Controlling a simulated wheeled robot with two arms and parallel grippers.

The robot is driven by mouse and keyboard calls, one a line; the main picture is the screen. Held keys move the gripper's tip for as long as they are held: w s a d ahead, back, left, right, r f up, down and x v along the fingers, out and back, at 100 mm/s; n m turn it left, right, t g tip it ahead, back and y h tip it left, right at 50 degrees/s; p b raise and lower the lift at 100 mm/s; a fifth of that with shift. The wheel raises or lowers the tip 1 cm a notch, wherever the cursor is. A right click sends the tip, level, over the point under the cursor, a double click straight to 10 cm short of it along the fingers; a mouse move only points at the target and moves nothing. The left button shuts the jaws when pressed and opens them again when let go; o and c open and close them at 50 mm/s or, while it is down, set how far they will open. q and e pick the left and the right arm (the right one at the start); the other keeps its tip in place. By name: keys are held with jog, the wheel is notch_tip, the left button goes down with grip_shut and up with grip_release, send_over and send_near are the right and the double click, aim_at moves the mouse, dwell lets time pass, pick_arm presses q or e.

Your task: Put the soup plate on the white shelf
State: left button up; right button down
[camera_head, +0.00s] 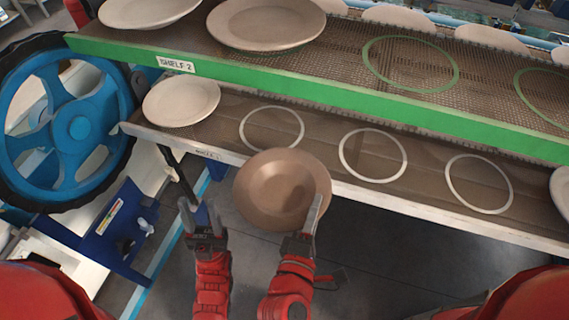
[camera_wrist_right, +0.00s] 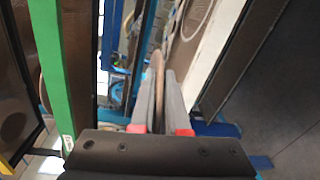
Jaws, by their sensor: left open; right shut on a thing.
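The brown soup plate (camera_head: 272,190) is held in front of the lower, white-edged shelf (camera_head: 325,180) in the head view. My right gripper (camera_head: 314,214) is shut on the plate's right rim. In the right wrist view, the plate shows edge-on as a thin brown strip (camera_wrist_right: 159,75) between the fingers. My left gripper (camera_head: 200,214) is open and empty, left of the plate and apart from it. The white shelf has several empty white ring marks, one of them (camera_head: 272,128) just behind the plate.
A pale plate (camera_head: 181,102) sits at the white shelf's left end and another (camera_head: 562,192) at its right end. The green-edged shelf (camera_head: 300,87) above holds a large plate (camera_head: 266,22) and others. A blue wheel (camera_head: 78,127) stands at the left.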

aim_at(288, 164)
jog(key=w+a+b, duration=0.1)
jog(key=w+b, duration=0.1)
jog(key=w+f+b, duration=0.1)
jog(key=b, duration=0.1)
jog(key=w+a+b, duration=0.1)
jog(key=w+b, duration=0.1)
jog(key=shift+w+a+f, duration=0.3)
jog(key=shift+w, duration=0.05)
jog(key=w+a, duration=0.1)
jog(key=w, duration=0.1)
jog(key=w+a+p, duration=0.1)
jog(key=w, duration=0.1)
jog(key=w+a, duration=0.1)
jog(key=w, duration=0.1)
jog(key=shift+w+a+r, duration=0.1)
jog(key=shift+w+r, duration=0.2)
jog(key=shift+r, duration=0.05)
jog(key=shift+w+a+p, duration=0.2)
jog(key=shift+w+p, duration=0.1)
jog(key=shift+w, duration=0.2)
notch_tip(288, 164, down, 3)
jog(key=shift+f+p, duration=0.2)
jog(key=shift+p, duration=0.3)
jog(key=shift+f, duration=0.25)
jog(key=c, duration=0.9)
grip_release()
jog(key=shift+a, duration=0.1)
